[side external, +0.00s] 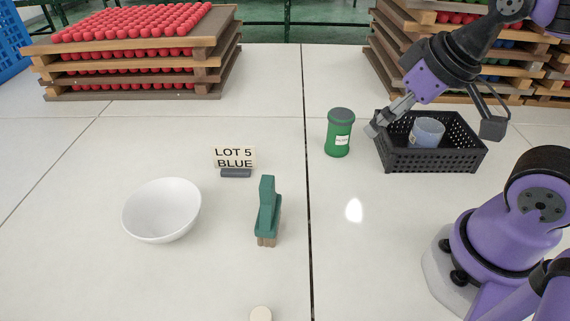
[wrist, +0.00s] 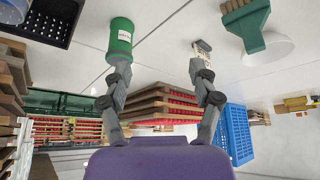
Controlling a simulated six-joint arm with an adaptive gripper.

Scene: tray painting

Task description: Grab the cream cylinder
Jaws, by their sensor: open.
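The cream cylinder (side external: 261,314) stands at the bottom edge of the side external view, where only its pale top and a little of its side show. I cannot make it out in the wrist view. My gripper (side external: 378,125) is at the upper right, beside the left rim of the black crate and well away from the cylinder. In the wrist view its two grey fingers (wrist: 160,55) are spread with nothing between them.
A green canister (side external: 339,135) stands just left of my gripper. The black crate (side external: 440,160) holds a pale cup (side external: 427,132). A teal brush (side external: 267,212), a white bowl (side external: 162,210) and a LOT 5 BLUE sign (side external: 235,158) stand further left.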

